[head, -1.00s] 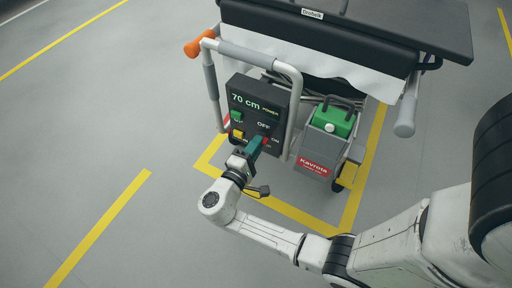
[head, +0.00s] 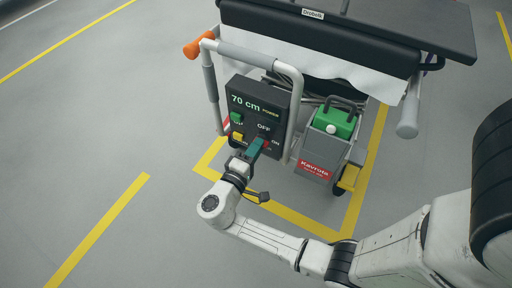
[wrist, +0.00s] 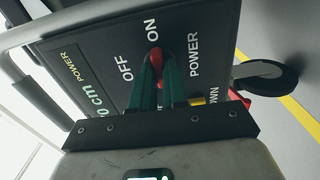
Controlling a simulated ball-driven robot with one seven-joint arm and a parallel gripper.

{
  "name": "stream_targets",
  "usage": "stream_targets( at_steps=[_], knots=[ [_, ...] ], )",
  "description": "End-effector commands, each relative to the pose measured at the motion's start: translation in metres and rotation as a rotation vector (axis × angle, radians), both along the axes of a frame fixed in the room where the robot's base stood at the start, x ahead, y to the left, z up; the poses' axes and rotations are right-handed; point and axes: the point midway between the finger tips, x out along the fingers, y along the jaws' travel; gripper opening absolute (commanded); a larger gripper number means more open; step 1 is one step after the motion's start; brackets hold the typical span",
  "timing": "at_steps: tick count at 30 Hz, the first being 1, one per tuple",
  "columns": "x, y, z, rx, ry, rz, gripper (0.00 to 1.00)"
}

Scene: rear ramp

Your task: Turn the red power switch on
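The red power switch (wrist: 164,44) sits on the dark control panel (wrist: 105,48), between the OFF, ON and POWER labels in the wrist view. In the head view the switch (head: 266,146) shows only as a little red beside my fingertips. My gripper (wrist: 157,68) has green fingers drawn close together, with a narrow gap and the red switch at their tips. My gripper (head: 259,143) reaches the panel's lower right in the head view. The panel's display reads "70 cm".
A green button (head: 236,118) and a yellow button (head: 238,136) lie left of the switch. A grey tube frame (head: 292,105) surrounds the panel. A grey box with a green container (head: 335,122) stands close on the right. Open floor lies to the left.

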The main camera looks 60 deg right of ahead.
Motion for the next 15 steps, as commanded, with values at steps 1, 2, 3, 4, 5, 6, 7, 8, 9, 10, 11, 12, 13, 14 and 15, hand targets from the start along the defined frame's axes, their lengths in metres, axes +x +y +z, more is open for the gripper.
stream_targets(
  at_steps=[1, 2, 3, 4, 5, 6, 7, 8, 9, 10, 11, 12, 13, 14, 15],
  knots=[
    [-0.0009, 0.0001, -0.0012, 0.001, 0.002, 0.0, 0.18],
    [-0.0008, 0.0001, -0.0012, 0.001, 0.003, 0.0, 0.21],
    [-0.0007, 0.0001, -0.001, 0.001, 0.002, 0.0, 0.25],
    [-0.0006, 0.0001, -0.0009, 0.001, 0.002, 0.0, 0.28],
    [-0.0005, 0.0001, -0.0008, 0.001, 0.002, 0.0, 0.31],
    [-0.0004, 0.0001, -0.0007, 0.0, 0.002, 0.0, 0.35],
    [-0.0003, 0.0, -0.0006, 0.0, 0.002, 0.0, 0.38],
    [-0.0002, 0.0, -0.0005, 0.0, 0.002, 0.0, 0.38],
    [-0.0002, 0.0, -0.0004, 0.0, 0.002, 0.0, 0.38],
    [-0.0001, 0.0, -0.0004, 0.0, 0.002, 0.0, 0.38],
    [-0.0001, 0.0, -0.0003, 0.0, 0.002, 0.0, 0.38],
    [0.0, 0.0, -0.0003, 0.0, 0.002, 0.0, 0.38],
    [0.0, 0.0, -0.0002, 0.0, 0.002, 0.0, 0.38],
    [0.0001, 0.0003, -0.0001, 0.0, 0.002, 0.001, 0.38],
    [0.0003, 0.0013, 0.0001, 0.0, 0.002, 0.001, 0.38]
  ],
)
